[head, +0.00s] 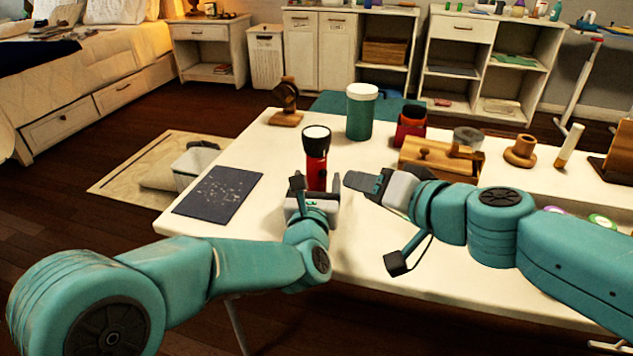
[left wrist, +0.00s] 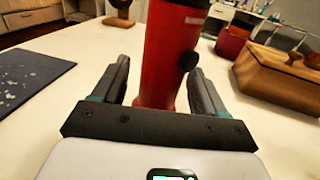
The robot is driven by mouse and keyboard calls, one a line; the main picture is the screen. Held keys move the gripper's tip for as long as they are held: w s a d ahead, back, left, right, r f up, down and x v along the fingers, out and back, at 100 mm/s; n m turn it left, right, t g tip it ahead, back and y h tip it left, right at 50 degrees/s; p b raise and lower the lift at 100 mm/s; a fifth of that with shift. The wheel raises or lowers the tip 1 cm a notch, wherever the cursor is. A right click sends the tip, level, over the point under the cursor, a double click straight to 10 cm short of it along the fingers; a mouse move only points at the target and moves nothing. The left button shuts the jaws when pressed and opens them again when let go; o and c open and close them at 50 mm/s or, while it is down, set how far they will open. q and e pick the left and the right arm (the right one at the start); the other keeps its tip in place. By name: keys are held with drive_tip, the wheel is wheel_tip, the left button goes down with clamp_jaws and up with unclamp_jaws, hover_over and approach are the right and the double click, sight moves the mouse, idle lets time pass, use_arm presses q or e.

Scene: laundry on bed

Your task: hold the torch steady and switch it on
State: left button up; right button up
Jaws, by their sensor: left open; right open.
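The red torch (head: 316,165) stands upright on the white table, its wide black head with a pale lens at the top. In the left wrist view the torch (left wrist: 170,55) rises between the jaws, with a round black button (left wrist: 188,61) on its right side. My left gripper (head: 314,187) is open, its fingers on either side of the torch's lower body; I see a gap at the left finger. My right gripper (head: 352,181) is open, just right of the torch and apart from it. The torch's base is partly hidden behind my left gripper.
A dark speckled mat (head: 218,194) lies left on the table (head: 270,150). A green jar (head: 361,112) with a white lid, a red cup (head: 410,127) and a wooden box (head: 440,160) stand behind and right. The table's front middle is clear.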

use_arm(q)
drive_tip(key=shift+w, duration=0.15)
drive_tip(key=c, duration=1.2)
use_arm(e)
clamp_jaws()
idle(3.2)
